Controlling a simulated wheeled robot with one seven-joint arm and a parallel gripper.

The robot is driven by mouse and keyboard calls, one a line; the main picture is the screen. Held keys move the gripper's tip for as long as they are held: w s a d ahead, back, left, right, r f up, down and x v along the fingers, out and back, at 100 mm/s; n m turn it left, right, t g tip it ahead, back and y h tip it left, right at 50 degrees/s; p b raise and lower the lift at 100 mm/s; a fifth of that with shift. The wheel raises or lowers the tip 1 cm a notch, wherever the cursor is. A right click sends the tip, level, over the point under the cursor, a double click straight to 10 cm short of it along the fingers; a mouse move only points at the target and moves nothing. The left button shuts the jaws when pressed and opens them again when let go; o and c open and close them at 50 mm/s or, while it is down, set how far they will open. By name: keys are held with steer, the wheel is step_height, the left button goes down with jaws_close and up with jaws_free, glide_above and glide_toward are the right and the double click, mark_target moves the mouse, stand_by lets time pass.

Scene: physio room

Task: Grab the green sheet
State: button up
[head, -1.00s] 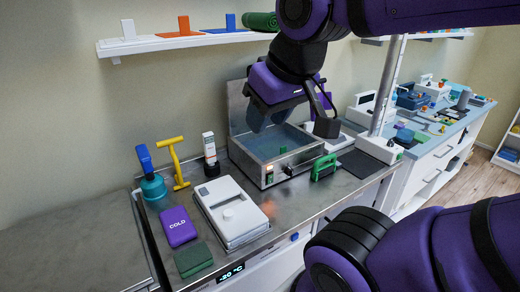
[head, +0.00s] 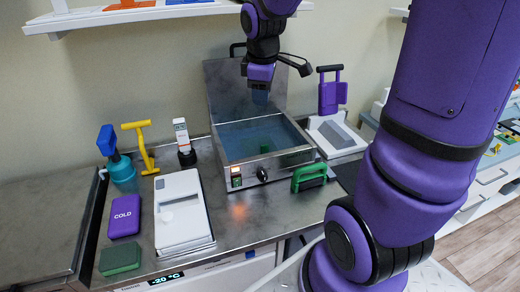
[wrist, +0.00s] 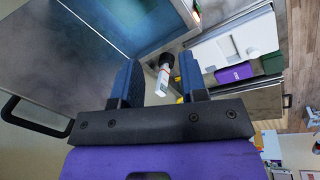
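A flat dark green pad (head: 120,259) lies on the counter at the front left, and also shows in the wrist view (wrist: 271,63). My gripper (head: 260,98) hangs above the back of the bath, in front of its raised lid. In the wrist view its two blue fingers (wrist: 165,86) stand apart with nothing held between them.
A green-handled tool (head: 309,177) stands at the bath's front right. A white device (head: 183,215), a purple COLD pack (head: 125,216), a teal-based bottle (head: 122,167), a yellow tool (head: 141,148) and a white tube (head: 181,135) stand left. A shelf (head: 125,16) runs above.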

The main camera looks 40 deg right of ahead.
mark_target(266, 145)
steer(key=w+d+f+n, duration=0.2)
steer(key=f, duration=0.3)
steer(key=w+d+f+n+g, duration=0.1)
steer(key=w+d+f+n, duration=0.1)
steer(key=f, duration=0.3)
steer(key=w+d+f+n+y, duration=0.1)
steer(key=w+d+f+n, duration=0.1)
steer(key=f, duration=0.3)
steer(key=shift+w+d+f+g, duration=0.1)
steer(key=shift+w+d+g, duration=0.35)
steer(key=shift+w, duration=0.1)
step_height(266, 145, down, 11)
steer(key=shift+w+d+r, duration=0.1)
steer(key=shift+w, duration=0.05)
jaws_close()
